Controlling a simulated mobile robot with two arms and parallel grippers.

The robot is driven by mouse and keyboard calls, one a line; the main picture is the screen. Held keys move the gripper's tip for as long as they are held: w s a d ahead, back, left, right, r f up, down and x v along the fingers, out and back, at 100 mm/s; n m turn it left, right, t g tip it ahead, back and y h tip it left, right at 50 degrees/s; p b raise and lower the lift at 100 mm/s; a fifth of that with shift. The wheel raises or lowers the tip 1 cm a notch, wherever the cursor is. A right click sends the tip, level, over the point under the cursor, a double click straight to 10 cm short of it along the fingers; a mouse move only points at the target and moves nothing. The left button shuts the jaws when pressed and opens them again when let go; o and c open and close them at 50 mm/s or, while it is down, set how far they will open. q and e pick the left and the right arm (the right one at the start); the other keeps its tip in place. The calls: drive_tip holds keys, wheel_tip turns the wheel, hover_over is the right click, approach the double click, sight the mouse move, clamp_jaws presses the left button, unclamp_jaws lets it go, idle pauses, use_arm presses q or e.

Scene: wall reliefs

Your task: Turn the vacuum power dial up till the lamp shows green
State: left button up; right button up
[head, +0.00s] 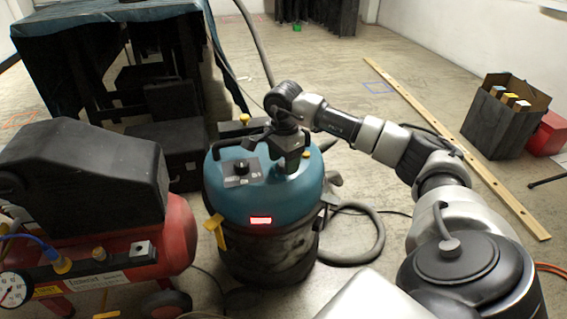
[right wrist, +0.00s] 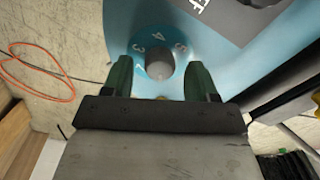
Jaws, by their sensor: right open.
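The vacuum (head: 225,200) is a teal and black drum standing on the floor in the head view. Its lamp (head: 261,221) glows red on the front. My right gripper (head: 291,163) is over the right part of the teal top and hides the dial in the head view. My left gripper is not in view.
A dark plate (head: 236,180) with a black knob (head: 241,165) lies left of my gripper. A red compressor (head: 110,255) stands close on the left. A hose (head: 372,250) curls on the floor to the right. A long plank (head: 470,160) lies farther right, near a dark box (head: 495,125).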

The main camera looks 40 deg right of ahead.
drive_tip(key=shift+f, duration=0.6)
